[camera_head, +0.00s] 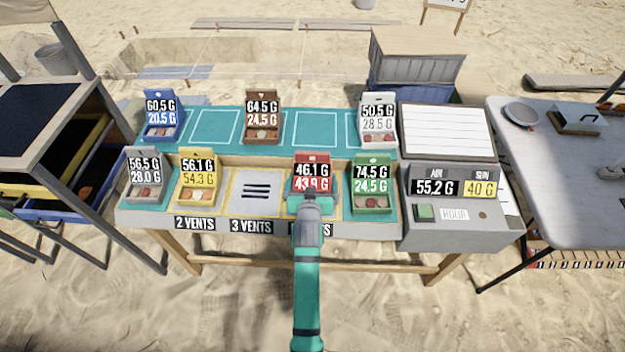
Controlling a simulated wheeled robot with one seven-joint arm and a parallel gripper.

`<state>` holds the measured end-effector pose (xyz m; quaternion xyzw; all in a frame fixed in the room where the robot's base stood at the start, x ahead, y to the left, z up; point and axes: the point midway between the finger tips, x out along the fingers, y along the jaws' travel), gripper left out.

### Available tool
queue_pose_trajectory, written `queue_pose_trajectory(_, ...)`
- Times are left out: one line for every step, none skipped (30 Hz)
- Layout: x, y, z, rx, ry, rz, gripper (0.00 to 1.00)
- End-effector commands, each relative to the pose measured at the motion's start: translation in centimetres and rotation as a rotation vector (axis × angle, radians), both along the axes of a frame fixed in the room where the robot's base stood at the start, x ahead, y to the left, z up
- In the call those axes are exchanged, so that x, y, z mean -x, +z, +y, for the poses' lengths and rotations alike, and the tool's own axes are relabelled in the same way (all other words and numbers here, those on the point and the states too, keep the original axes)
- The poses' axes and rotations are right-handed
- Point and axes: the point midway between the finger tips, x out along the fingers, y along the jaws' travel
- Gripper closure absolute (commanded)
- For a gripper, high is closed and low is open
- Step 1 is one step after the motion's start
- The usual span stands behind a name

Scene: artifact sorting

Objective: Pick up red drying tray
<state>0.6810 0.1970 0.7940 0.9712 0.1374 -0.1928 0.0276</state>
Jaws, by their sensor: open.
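The red drying tray (311,165) stands in the front row of the table, in the right part of the framed vent area. Its upright back card reads 46.1 G, with a partly covered lower number that looks like 43.9 G. My gripper (311,196) is open and sits right at the front of the red tray, covering its lower part. I cannot tell whether the fingers touch the tray. My teal arm comes in from the bottom of the picture and hides part of a vents label.
A green tray (373,174) stands close on the right. A yellow tray (198,170) and a grey tray (145,170) stand to the left; blue (162,105), brown (263,110) and white (378,110) trays stand behind. A slotted vent plate (256,205) is bare. A grey console (455,230) is at right.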

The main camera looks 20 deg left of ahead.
Motion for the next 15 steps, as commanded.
queue_pose_trajectory(-0.08,-0.08,0.03,0.000,0.000,0.000,0.00)
queue_pose_trajectory(-0.09,-0.08,0.04,0.000,0.000,0.000,0.00)
queue_pose_trajectory(-0.08,-0.09,0.03,0.000,0.000,0.000,0.00)
queue_pose_trajectory(-0.07,-0.08,0.03,-0.001,0.000,0.000,0.00)
queue_pose_trajectory(-0.06,-0.07,0.03,-0.001,0.000,0.000,0.00)
queue_pose_trajectory(-0.06,-0.07,0.03,-0.001,0.000,0.000,0.00)
queue_pose_trajectory(-0.07,-0.07,0.02,-0.001,0.000,0.000,0.05)
queue_pose_trajectory(-0.05,-0.07,0.03,-0.001,0.000,0.000,0.12)
queue_pose_trajectory(-0.06,-0.07,0.02,-0.001,0.000,0.001,0.21)
queue_pose_trajectory(-0.06,-0.07,0.02,-0.001,0.000,0.001,0.29)
queue_pose_trajectory(-0.05,-0.06,0.01,-0.001,0.000,0.001,0.36)
queue_pose_trajectory(-0.08,0.04,0.01,-0.001,0.000,-0.002,0.36)
queue_pose_trajectory(-0.08,0.04,0.01,-0.001,0.000,-0.002,0.36)
queue_pose_trajectory(-0.08,0.04,0.01,-0.001,0.000,-0.002,0.36)
queue_pose_trajectory(-0.07,0.05,0.01,-0.001,0.000,-0.002,0.36)
